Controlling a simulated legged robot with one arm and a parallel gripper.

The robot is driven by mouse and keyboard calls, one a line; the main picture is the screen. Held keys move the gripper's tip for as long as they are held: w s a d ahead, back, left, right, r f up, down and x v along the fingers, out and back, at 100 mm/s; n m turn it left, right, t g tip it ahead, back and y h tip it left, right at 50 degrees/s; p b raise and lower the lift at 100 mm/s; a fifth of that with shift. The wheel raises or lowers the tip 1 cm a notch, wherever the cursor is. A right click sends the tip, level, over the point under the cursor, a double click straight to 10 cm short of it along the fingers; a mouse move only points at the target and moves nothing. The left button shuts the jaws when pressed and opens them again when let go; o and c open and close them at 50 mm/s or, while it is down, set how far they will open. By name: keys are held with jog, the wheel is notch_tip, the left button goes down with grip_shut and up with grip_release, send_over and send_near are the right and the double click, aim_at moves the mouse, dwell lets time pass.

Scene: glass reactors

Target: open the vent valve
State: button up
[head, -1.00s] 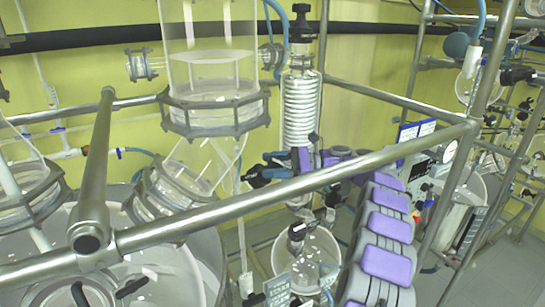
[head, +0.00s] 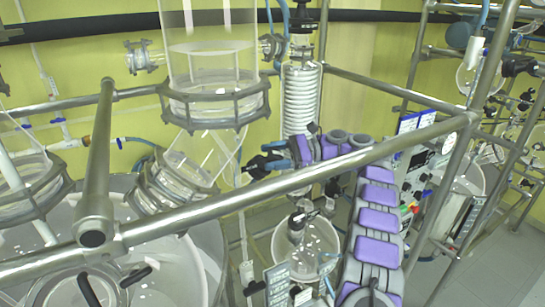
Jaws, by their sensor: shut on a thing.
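My gripper (head: 275,158) is at the left end of my purple and grey arm, beyond the front steel rail and left of the coiled glass condenser. Its dark, blue-edged fingers are shut on a small black part, which I take to be the handle of the vent valve (head: 257,167). The valve lies just right of the clear glass tube under the large cylinder. The contact is small in the picture, and the fingers partly hide the handle. How far the valve is turned cannot be told.
A steel rail (head: 300,181) crosses in front of the gripper. The coiled condenser (head: 300,100) stands close behind my wrist. The large glass cylinder (head: 212,50) is to the left. A round glass flask (head: 292,245) hangs below the arm.

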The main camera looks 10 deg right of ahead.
jog(key=shift+r, duration=0.1)
jog(key=o, duration=1)
jog(key=shift+w+d, duration=0.15)
jog(key=shift+c, duration=0.2)
jog(key=shift+m+t, duration=0.3)
jog(key=shift+m, duration=0.2)
